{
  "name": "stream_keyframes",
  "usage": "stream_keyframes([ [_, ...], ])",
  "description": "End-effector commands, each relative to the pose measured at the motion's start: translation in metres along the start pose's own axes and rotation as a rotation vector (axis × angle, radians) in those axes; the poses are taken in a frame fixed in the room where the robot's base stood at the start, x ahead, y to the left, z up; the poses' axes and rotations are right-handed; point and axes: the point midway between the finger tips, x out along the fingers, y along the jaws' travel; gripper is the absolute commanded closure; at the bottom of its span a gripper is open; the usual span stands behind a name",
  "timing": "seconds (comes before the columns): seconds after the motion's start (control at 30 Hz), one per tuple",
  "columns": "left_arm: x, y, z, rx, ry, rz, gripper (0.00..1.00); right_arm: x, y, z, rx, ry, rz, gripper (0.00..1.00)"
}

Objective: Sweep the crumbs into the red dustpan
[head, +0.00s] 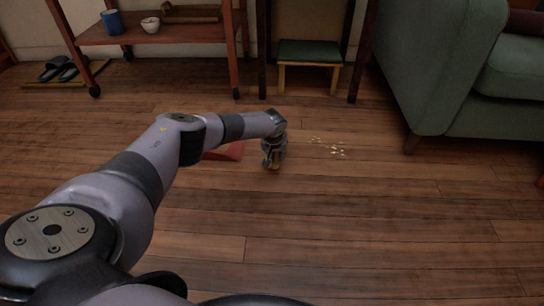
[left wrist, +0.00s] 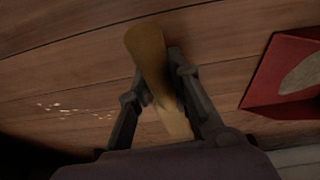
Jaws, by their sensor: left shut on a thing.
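My left gripper (head: 272,163) is low over the floor in the head view, between the crumbs and the dustpan. It is shut on a brown and tan wooden thing, probably a hand brush (left wrist: 148,50), which sticks out beyond the fingers (left wrist: 160,88) in the left wrist view. The pale crumbs (head: 329,147) lie scattered on the floor to the gripper's right; they also show at the left of the left wrist view (left wrist: 72,109). The red dustpan (head: 228,152) lies just left of the gripper, partly hidden by my arm. The left wrist view shows its rim (left wrist: 262,78) and a greyish patch inside.
A green sofa (head: 444,75) stands at the right. A green-topped stool (head: 310,52) and a wooden shelf cart (head: 160,33) with a blue cup (head: 112,22) and a bowl (head: 150,26) stand at the back. The front floor is clear.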

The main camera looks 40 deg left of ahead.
Motion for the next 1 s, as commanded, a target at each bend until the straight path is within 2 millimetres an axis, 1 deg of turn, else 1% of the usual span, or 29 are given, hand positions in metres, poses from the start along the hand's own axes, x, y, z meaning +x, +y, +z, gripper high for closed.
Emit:
stream_keyframes([
  [0.03,0.002,0.006,0.002,0.004,-0.002,0.005,1.0,-0.002,-0.001,-0.001,0.0,0.0,0.0,0.01],
  [0.3,0.002,0.03,0.003,0.005,-0.002,0.005,1.0,-0.013,-0.003,-0.004,0.0,0.0,0.0,0.01],
  [0.4,0.001,0.035,0.002,0.003,-0.002,0.004,1.0,-0.015,-0.003,-0.005,0.0,0.0,0.0,0.01],
  [0.57,0.001,0.039,0.001,0.003,-0.002,0.003,1.0,-0.016,-0.003,-0.006,0.0,0.0,0.0,0.01],
  [0.8,0.002,0.058,0.002,0.004,-0.001,0.004,1.0,-0.025,-0.005,-0.009,0.0,0.0,0.0,0.01],
  [1.0,0.001,0.072,0.001,0.002,-0.001,0.003,1.0,-0.022,-0.005,-0.008,0.0,-0.001,0.0,0.01],
])
